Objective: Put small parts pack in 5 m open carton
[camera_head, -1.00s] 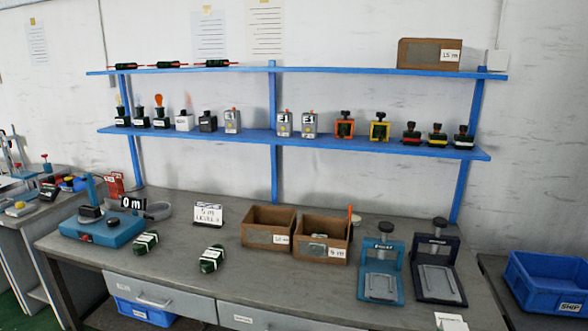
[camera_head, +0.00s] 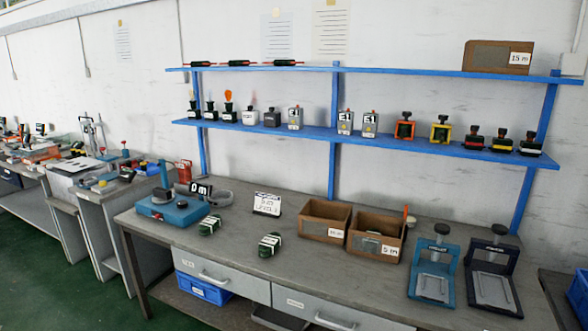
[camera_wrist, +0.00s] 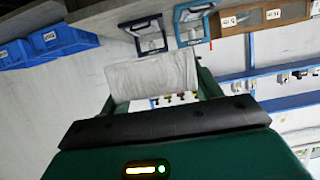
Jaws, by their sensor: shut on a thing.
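My gripper (camera_wrist: 152,88) shows only in the wrist view, with its dark green fingers shut on a pale grey-white pack (camera_wrist: 150,74). The pack's broad face shows; I can read no label on it. The 5 m open carton (camera_head: 362,236) is the right one of two brown cartons on the workbench in the head view. It has a 5 m label on its front, and something pale lies inside. In the wrist view, which looks upside down, the carton (camera_wrist: 250,19) is at the upper right, well apart from the pack.
The second carton (camera_head: 325,219) stands left of the 5 m one. A blue press (camera_head: 433,272) and a dark press (camera_head: 492,280) stand to its right. Two green bundles (camera_head: 270,246) lie on the bench (camera_head: 330,272). Blue shelves (camera_head: 350,136) run above. A 15 m carton (camera_head: 490,57) sits on top.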

